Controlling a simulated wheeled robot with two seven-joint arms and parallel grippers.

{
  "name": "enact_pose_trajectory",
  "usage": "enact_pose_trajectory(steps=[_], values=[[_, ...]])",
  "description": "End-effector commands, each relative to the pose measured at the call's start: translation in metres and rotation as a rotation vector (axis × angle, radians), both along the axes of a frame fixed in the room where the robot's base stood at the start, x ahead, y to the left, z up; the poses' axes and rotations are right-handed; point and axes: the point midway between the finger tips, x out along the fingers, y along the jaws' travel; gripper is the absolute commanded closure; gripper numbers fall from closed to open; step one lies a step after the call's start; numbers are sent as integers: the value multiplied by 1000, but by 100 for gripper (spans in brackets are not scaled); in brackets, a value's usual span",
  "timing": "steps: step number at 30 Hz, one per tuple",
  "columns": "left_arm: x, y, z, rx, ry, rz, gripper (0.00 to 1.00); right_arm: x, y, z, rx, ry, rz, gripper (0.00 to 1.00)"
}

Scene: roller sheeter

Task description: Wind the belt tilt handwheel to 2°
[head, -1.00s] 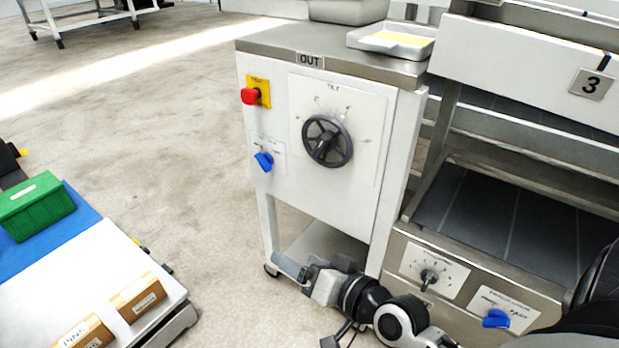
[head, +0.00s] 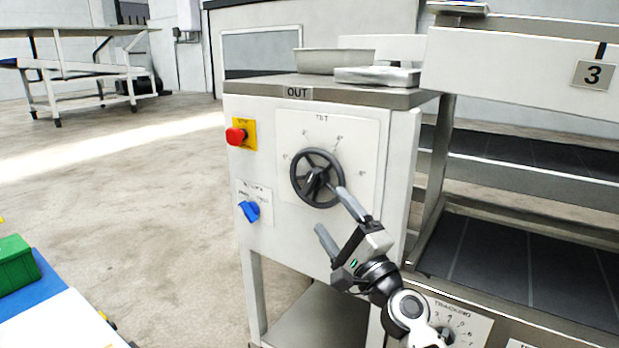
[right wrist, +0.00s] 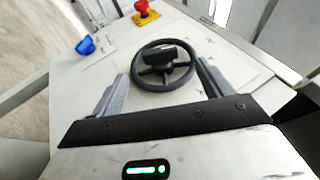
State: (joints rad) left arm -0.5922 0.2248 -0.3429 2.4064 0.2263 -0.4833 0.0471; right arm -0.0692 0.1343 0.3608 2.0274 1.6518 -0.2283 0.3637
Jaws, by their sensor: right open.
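The belt tilt handwheel (head: 335,191) is a dark grey spoked wheel on the white panel (head: 290,225) of the OUT cabinet. A dial with small marks and the word TILT surrounds it; the marks are too small to read surely. My right gripper (head: 336,212) is open, its two grey fingers apart, just below and in front of the wheel. In the right wrist view the handwheel (right wrist: 140,72) shows beyond and between the open fingers (right wrist: 160,88), with nothing held. My left gripper is not in view.
A red stop button (head: 235,136) on a yellow plate and a blue switch (head: 249,211) sit left of the wheel. Metal trays (head: 335,61) stand on the cabinet top. A machine with a tracking dial (head: 458,322) stands at right. Open floor (head: 130,190) lies to the left.

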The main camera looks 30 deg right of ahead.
Motion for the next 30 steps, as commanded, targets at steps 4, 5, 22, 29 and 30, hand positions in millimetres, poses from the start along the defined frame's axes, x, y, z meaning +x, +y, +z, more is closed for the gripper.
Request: enact_pose_trajectory(steps=[4, 5, 22, 29, 30], values=[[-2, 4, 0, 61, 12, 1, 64, 32, -1, 18, -1, -1, 0, 22], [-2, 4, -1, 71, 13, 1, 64, 38, -1, 20, -1, -1, 0, 22], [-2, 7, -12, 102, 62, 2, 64, 86, -3, 35, -2, 2, 0, 22], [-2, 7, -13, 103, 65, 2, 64, 86, -3, 35, -2, 2, 0, 44], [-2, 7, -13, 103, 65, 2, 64, 86, -3, 35, -2, 2, 0, 55]])
